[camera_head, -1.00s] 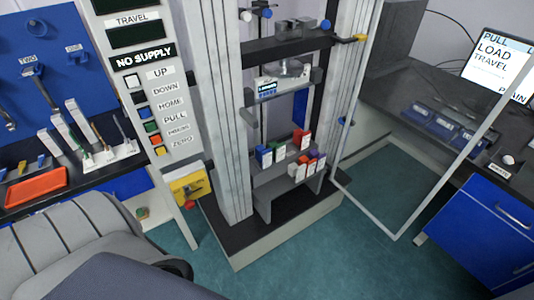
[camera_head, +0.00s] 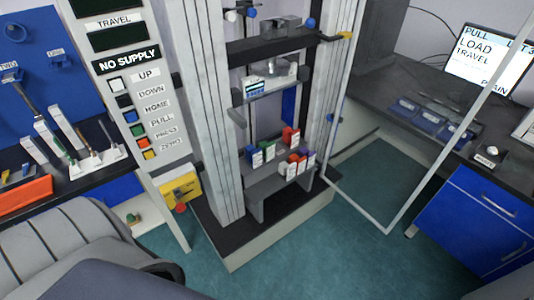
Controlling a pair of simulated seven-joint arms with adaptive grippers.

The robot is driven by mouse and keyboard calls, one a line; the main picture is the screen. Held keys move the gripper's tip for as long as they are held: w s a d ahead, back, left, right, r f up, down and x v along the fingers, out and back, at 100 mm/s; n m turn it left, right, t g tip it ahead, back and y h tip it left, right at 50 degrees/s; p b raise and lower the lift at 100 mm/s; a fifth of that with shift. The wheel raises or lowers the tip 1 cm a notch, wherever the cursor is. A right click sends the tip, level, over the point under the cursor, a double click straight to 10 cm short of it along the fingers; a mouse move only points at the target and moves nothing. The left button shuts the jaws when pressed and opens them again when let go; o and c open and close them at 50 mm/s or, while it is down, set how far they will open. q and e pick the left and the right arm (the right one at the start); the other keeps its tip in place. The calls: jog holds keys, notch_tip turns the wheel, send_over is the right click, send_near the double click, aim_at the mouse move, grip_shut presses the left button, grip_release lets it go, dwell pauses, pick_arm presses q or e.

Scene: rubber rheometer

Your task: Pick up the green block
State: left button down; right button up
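A red block (camera_head: 289,136) stands further right. Neither my left nor my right gripper shows in the head view. Nothing is seen touching the green block.
An open door frame (camera_head: 354,211) stands at right.

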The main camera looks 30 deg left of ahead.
dwell(0.3)
pick_arm(q)
jog(key=c, duration=0.9)
grip_release()
jog(key=shift+w, duration=0.15)
